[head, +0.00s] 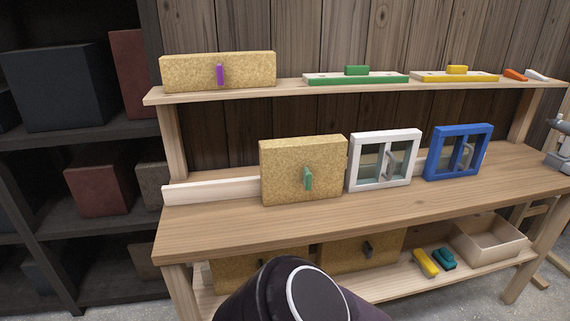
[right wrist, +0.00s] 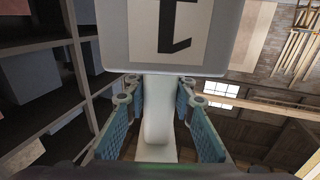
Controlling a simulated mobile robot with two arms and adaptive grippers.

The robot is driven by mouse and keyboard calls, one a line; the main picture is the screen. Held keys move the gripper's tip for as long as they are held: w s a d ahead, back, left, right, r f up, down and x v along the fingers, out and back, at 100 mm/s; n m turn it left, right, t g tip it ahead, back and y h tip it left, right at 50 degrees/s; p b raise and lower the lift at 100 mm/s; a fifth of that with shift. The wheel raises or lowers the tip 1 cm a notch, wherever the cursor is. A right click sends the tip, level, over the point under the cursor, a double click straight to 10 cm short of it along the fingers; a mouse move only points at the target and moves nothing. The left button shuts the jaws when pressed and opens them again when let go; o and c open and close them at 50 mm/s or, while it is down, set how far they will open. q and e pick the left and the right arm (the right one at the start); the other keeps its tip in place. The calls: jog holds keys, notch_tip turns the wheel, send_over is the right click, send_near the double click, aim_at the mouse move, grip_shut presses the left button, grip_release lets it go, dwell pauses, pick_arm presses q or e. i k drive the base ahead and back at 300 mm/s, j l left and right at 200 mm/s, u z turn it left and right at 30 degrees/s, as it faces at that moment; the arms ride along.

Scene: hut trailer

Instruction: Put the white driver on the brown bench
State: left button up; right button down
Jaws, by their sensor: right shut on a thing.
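In the right wrist view my right gripper (right wrist: 158,118) is shut on the white driver (right wrist: 157,105). Its blue-grey pads stand on both sides of the white handle. A wide pale grey block with a dark mark on a light label joins the handle at the top of that view and is cut off by the frame. The brown bench (head: 230,226) fills the middle of the head view, with a wooden top, a raised shelf and a lower shelf. Neither gripper shows in the head view, so the driver's distance from the bench cannot be told.
On the bench top stand a cork block (head: 285,182), a white-framed box (head: 356,177) and a blue-framed box (head: 434,169). A grey device (head: 559,157) is at the right end. The front strip of the top is clear. A dark shelving unit (head: 90,142) stands left.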

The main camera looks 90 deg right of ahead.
aim_at(529, 170)
jog(key=k+l+z, duration=0.1)
jog(key=z, duration=0.35)
jog(key=k+l+z, duration=0.1)
jog(key=z, duration=0.35)
jog(key=l+z, duration=0.25)
jog(key=z, duration=0.2)
jog(key=k+l+z, duration=0.1)
jog(key=l+z, duration=1.15)
jog(key=z, duration=0.15)
jog(key=i+l, duration=0.15)
jog(key=l, duration=0.3)
jog(key=i+l+z, duration=0.15)
jog(key=l, duration=0.3)
jog(key=i+l, duration=0.2)
jog(key=l, duration=0.2)
jog(key=i+l+z, duration=0.15)
jog(key=l, duration=0.3)
jog(key=i+l, duration=0.2)
jog(key=l, duration=0.2)
jog(key=z, duration=0.05)
